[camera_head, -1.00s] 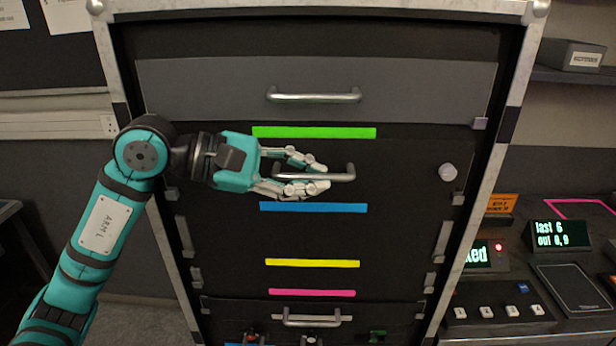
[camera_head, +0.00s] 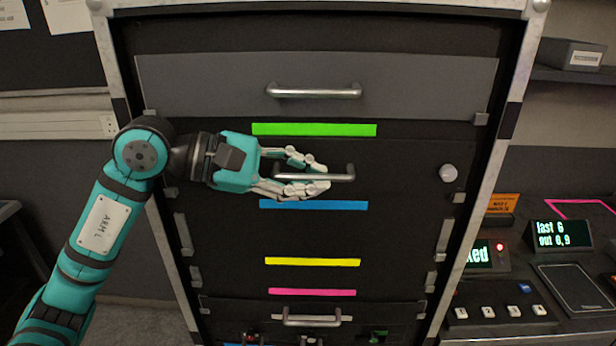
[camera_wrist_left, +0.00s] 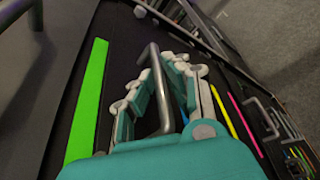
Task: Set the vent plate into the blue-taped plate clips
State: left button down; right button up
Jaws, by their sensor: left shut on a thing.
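A dark plate (camera_head: 400,175) with a metal bar handle (camera_head: 345,177) and a pale round knob (camera_head: 448,172) stands upright in the rack, between the green and blue tape strips. It is likely the vent plate, but no vent openings can be made out. My left gripper (camera_head: 322,178) is shut on its handle, which also shows between the fingers in the left wrist view (camera_wrist_left: 158,85). The blue tape (camera_head: 313,205) lies just below the plate. Small grey clips stand near its lower corners, left (camera_head: 172,193) and right (camera_head: 458,197). Whether the plate is seated in them cannot be told. My right gripper is out of view.
A grey plate (camera_head: 220,85) with its own handle is above the green tape (camera_head: 313,129). Yellow (camera_head: 312,262) and pink (camera_head: 312,292) strips, more side clips and another handled plate are below. A console with displays (camera_head: 560,234) stands at the right.

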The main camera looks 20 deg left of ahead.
pick_arm(q)
jog(key=shift+w+f+b, duration=0.1)
jog(key=shift+f+b, duration=0.35)
jog(key=shift+b, duration=0.15)
dwell(0.8)
jog(key=shift+f+b, duration=0.15)
jog(key=shift+b, duration=0.5)
dwell(1.0)
jog(key=c, duration=1.3)
grip_release()
jog(key=shift+w+a, duration=0.15)
jog(key=shift+f, duration=0.1)
